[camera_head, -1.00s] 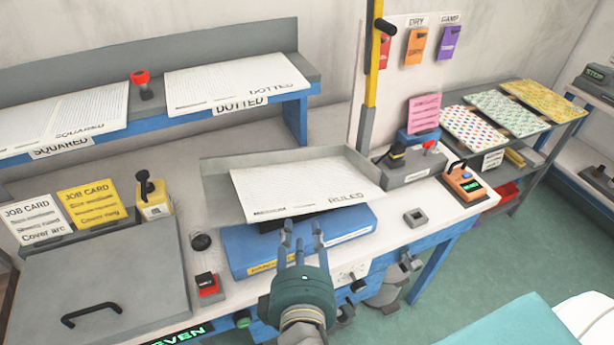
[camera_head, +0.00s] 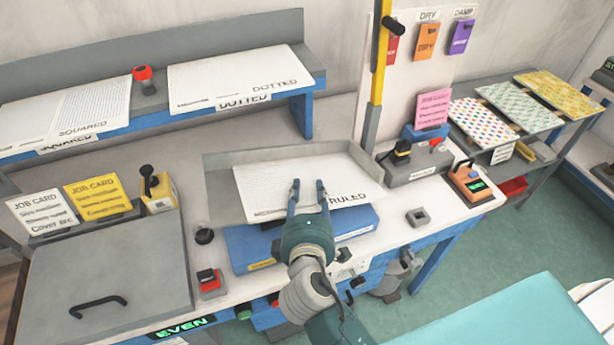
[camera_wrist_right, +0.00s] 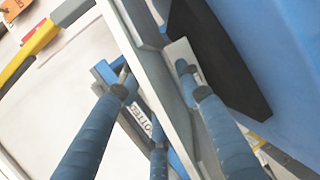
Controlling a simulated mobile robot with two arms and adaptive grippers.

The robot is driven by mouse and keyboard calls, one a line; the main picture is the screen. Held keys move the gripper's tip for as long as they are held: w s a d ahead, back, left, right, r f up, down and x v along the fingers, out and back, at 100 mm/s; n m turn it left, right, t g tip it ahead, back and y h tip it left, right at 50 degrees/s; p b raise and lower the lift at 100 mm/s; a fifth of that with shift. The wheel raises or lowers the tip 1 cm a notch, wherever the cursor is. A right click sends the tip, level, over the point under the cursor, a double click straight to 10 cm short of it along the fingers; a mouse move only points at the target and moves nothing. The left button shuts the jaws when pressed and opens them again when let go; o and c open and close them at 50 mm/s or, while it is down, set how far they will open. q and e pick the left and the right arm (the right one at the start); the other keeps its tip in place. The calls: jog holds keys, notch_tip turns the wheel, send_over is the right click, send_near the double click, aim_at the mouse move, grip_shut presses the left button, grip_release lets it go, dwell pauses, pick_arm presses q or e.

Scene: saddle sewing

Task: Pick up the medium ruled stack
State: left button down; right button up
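The medium ruled stack (camera_head: 275,188), white sheets marked RULED, lies in a grey tray (camera_head: 222,205) in the middle of the bench. My right gripper (camera_head: 309,185) is at the stack's front edge. Two fingertips show over its top face near the RULED label. In the right wrist view the fingers (camera_wrist_right: 150,75) lie on both sides of a pale slab edge (camera_wrist_right: 140,50), with the third finger on the other side. The fingers look spread; whether they touch the stack is not clear. My left gripper is out of view.
A squared stack (camera_head: 75,110) and a dotted stack (camera_head: 235,78) lie on the blue shelf. A yellow post (camera_head: 378,70) stands right of the tray. A grey lidded box (camera_head: 110,265) is at left.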

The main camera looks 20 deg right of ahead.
jog(key=shift+w+d+f, duration=0.25)
jog(key=shift+w+f, duration=0.05)
jog(key=shift+w, duration=0.3)
jog(key=shift+s+r, duration=0.1)
jog(key=c, duration=0.9)
grip_shut()
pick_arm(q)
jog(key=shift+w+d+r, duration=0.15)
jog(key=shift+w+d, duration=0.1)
pick_arm(e)
jog(key=shift+r, duration=0.15)
